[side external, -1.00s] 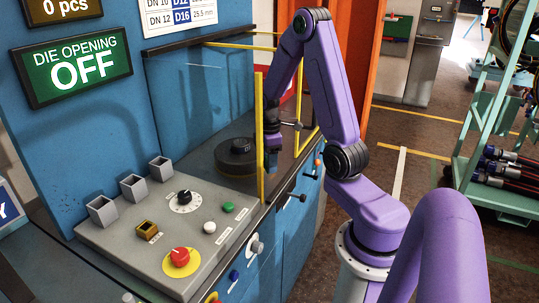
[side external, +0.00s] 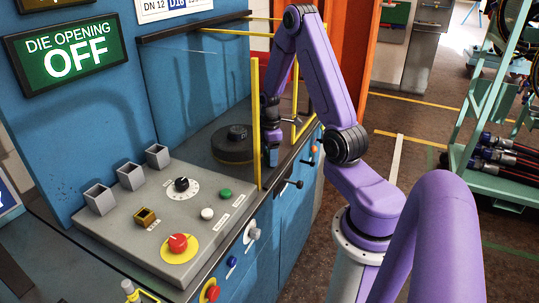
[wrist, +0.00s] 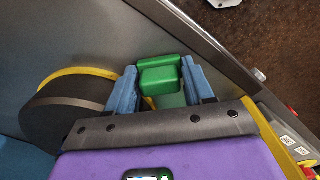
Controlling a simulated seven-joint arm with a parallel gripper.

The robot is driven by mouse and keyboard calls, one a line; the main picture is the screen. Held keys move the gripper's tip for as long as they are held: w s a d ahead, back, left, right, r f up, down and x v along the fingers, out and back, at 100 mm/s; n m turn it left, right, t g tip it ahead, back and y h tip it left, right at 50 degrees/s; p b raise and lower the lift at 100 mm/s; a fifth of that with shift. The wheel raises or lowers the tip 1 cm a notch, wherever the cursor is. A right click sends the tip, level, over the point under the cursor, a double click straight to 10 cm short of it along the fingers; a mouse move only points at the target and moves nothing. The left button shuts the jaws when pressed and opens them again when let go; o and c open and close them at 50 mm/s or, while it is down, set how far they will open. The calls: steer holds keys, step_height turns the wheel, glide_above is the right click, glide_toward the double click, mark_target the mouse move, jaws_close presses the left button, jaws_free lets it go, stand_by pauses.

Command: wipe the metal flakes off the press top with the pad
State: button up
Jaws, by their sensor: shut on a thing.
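My gripper (wrist: 162,82) is shut on a green pad (wrist: 160,72); its blue fingers grip the pad from both sides in the wrist view. In the side external view my gripper (side external: 271,150) is low over the press top (side external: 208,135), just right of a dark round die (side external: 233,145). The pad is hard to make out there. The bare grey press top (wrist: 50,40) fills the upper left of the wrist view. I cannot tell whether the pad touches it. No metal flakes can be made out in either view.
The round die (wrist: 62,108) lies close left of my gripper. A yellow guard post (side external: 256,125) stands nearby on the near side. A control panel (side external: 165,215) with knobs and a red button is in front. The press top's edge drops to the floor.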

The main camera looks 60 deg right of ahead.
mark_target(266, 168)
steer(key=shift+a, duration=1.55)
step_height(266, 168, up, 8)
steer(key=shift+d, duration=0.1)
